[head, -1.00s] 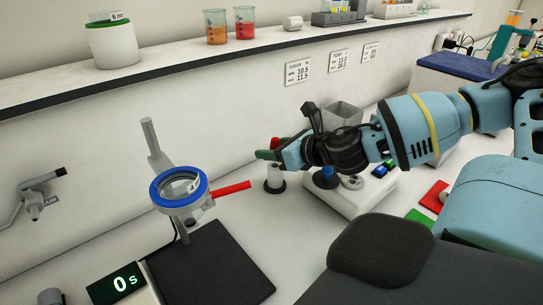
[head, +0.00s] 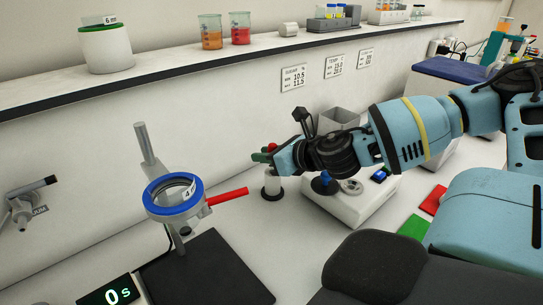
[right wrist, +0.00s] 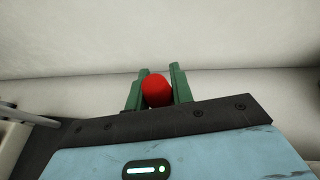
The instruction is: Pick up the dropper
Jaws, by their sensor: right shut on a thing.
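The dropper shows as a red bulb (right wrist: 157,90) between the two green fingers of my right gripper (right wrist: 156,88) in the right wrist view. My right gripper (head: 264,156) is shut on the dropper in the head view. A small part of the red bulb (head: 272,147) shows there beside the green fingertips. Just below the fingers stands a white holder with a dark base (head: 272,185). The dropper's lower part is hidden, so I cannot tell whether it is still in the holder. My left gripper is not in view.
A stand with a blue ring (head: 174,195) and a red handle (head: 228,196) is to the left, over a black mat (head: 215,270). The shelf (head: 180,80) with beakers runs above. Green (head: 414,227) and red (head: 433,200) pads lie at right.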

